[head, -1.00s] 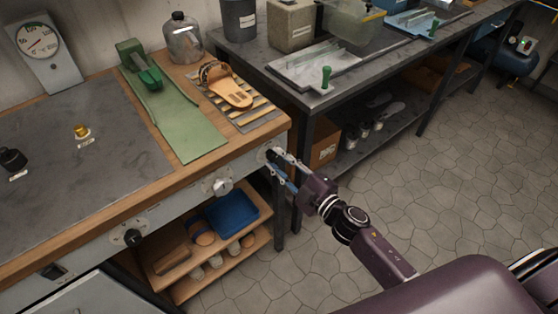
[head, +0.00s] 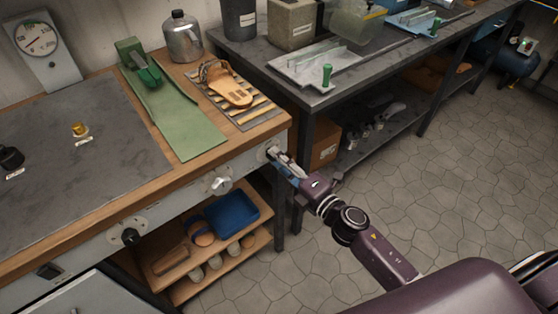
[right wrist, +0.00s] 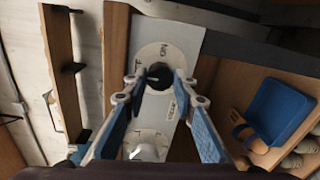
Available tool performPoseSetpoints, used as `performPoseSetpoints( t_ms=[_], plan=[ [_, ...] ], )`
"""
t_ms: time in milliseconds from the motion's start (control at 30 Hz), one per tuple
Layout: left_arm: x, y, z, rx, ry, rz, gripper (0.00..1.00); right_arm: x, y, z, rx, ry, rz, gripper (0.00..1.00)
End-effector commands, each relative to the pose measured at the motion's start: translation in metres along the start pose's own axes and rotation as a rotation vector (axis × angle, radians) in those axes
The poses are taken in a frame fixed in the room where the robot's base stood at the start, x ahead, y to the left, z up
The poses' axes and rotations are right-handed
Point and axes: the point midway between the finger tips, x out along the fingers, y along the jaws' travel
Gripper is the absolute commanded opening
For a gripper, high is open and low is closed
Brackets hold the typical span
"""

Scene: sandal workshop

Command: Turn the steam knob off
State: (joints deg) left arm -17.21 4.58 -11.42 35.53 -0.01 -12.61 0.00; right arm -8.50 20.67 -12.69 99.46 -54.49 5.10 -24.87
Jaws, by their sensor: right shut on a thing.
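A dark knob (right wrist: 159,76) sits on a round pale plate with markings, at the right end of the workbench's front panel. The marking by it is too small for me to read surely as steam. My right gripper (head: 274,154) reaches this knob from the front. In the right wrist view its two fingertips (right wrist: 157,82) are shut on the knob's sides. In the head view the fingers hide most of the knob. My left gripper is not in view.
A silver knob (head: 220,185) and a black knob (head: 131,236) are further left on the panel. A shelf with a blue tray (head: 232,217) is below. A dark table (head: 350,82) stands right. The floor (head: 440,185) there is clear.

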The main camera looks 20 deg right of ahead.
Motion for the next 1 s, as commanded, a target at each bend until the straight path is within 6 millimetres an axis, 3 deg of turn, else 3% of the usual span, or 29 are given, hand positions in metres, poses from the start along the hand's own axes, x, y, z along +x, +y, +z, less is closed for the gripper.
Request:
performPoseSetpoints(
  t_ms=[633,667,700,800,1000],
  plan=[
    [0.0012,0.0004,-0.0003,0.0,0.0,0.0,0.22,-0.0003,-0.0009,-0.0006,-0.051,-0.001,-0.002,0.01],
    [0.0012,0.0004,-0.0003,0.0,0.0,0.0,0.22,-0.0003,-0.0009,-0.0006,-0.051,-0.001,-0.002,0.27],
    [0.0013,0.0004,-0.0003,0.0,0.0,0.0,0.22,-0.0003,-0.0009,-0.0006,-0.05,-0.001,-0.002,0.32],
    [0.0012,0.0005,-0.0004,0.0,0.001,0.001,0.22,-0.0003,-0.0008,-0.0005,-0.05,-0.001,-0.002,0.43],
    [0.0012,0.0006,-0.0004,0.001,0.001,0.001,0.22,-0.0002,-0.0005,-0.0003,-0.049,-0.001,-0.001,0.43]
  ],
)
